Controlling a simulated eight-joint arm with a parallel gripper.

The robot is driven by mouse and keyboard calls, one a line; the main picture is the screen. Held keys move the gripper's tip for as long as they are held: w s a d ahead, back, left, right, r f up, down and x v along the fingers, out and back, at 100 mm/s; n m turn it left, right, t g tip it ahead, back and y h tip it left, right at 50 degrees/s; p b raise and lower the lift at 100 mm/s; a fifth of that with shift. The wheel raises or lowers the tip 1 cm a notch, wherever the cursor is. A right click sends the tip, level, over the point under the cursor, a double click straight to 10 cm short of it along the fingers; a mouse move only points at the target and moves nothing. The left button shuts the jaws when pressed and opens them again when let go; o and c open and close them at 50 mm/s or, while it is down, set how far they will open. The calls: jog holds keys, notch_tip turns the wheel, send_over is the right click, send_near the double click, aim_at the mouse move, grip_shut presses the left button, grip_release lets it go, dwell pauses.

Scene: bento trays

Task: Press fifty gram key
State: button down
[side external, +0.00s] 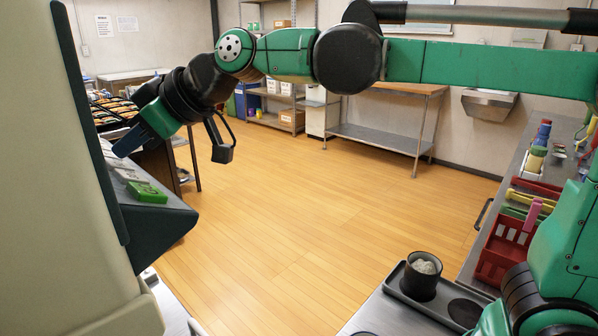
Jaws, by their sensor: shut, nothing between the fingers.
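A key panel (172,208) juts from the pale machine (70,200) at the left of the side external view. It carries a green key (148,192) at its near end and pale grey-white keys (128,174) further back. The key labels are too small to read, so I cannot tell which is the fifty gram key. My gripper (121,150) is shut and empty, its dark blue fingers pointing down-left at the far end of the panel, beyond the green key. The machine's edge hides part of this area. I cannot tell whether the fingertips touch a key.
A dark cup (422,280) with white contents stands in a grey tray (399,293) at the lower right. A red basket (505,247) and bottles are on the right counter (478,240). A metal-framed table (384,139) stands at the back. The wooden floor between is clear.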

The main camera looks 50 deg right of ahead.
jog(key=shift+a+f, duration=0.2)
jog(key=shift+f, duration=0.15)
dwell(0.3)
jog(key=shift+d+r, duration=0.1)
jog(key=shift+r, duration=0.05)
jog(key=shift+d+r, duration=0.35)
jog(key=shift+r, duration=0.25)
jog(key=shift+d+r, duration=0.4)
jog(key=shift+r, duration=0.35)
jog(key=shift+d+r, duration=0.45)
jog(key=shift+r, duration=0.25)
jog(key=shift+d+r, duration=0.4)
jog(key=shift+r, duration=0.35)
jog(key=shift+d+f, duration=0.1)
jog(key=s+d+f+m+g+h, duration=0.1)
jog(key=s+d+f+m+h, duration=0.2)
jog(key=s+d+f, duration=0.4)
jog(key=s+d+f+m+g+h, duration=0.1)
jog(key=s+d+f+m+h, duration=0.2)
jog(key=f, duration=1)
jog(key=s+d+m, duration=0.2)
jog(key=s+d, duration=0.2)
jog(key=d, duration=0.1)
jog(key=shift+s+d+f+m+g, duration=0.15)
jog(key=shift+s+m+g, duration=0.15)
jog(key=shift+m, duration=0.1)
